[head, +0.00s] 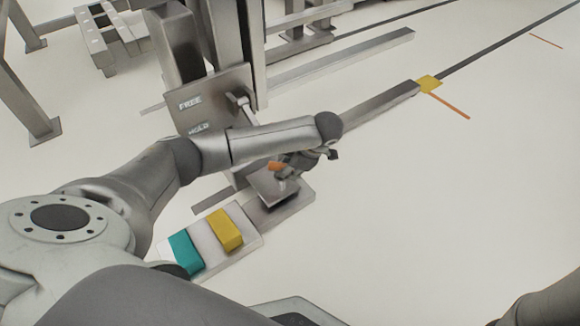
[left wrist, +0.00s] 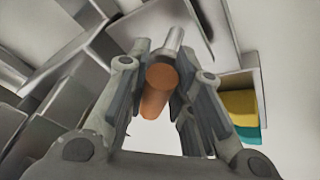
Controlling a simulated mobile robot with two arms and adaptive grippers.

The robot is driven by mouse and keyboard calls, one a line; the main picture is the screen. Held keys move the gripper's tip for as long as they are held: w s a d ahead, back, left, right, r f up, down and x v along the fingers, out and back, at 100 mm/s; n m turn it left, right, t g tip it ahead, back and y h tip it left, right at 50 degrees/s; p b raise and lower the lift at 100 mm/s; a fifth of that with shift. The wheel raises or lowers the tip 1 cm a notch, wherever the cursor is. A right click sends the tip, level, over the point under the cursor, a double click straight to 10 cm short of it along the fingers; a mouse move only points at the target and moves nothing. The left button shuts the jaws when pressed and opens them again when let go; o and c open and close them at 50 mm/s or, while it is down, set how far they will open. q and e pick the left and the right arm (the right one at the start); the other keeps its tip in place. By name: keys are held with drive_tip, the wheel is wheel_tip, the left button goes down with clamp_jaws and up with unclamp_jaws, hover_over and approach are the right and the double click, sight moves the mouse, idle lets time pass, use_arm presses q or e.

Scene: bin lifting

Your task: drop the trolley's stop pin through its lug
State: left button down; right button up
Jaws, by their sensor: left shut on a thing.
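The stop pin has an orange grip (head: 275,165) and a bare metal shaft. In the left wrist view its orange end (left wrist: 158,90) sits between the two fingers, and the shaft (left wrist: 173,40) points away from me. My left gripper (head: 292,166) is shut on this pin; it also shows in the left wrist view (left wrist: 163,76). It is above a small square metal plate (head: 272,184) on a low block. I cannot pick out the lug for sure, or tell whether the pin touches anything. My right gripper is out of view.
A pale tray (head: 232,255) with a yellow block (head: 226,230) and a teal block (head: 185,254) lies nearby. A lever plate marked FREE and HOLD (head: 215,98) stands behind my arm. A long rail (head: 368,112) reaches a yellow floor patch (head: 429,84). The right floor is clear.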

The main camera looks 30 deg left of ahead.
use_arm(q)
drive_tip(key=shift+f+b, duration=1.2)
drive_tip(key=shift+f, duration=1.05)
idle(0.6)
drive_tip(key=c, duration=1.2)
unclamp_jaws()
drive_tip(key=shift+r, duration=0.15)
drive_tip(key=shift+r+p, duration=1.7)
drive_tip(key=shift+p, duration=0.1)
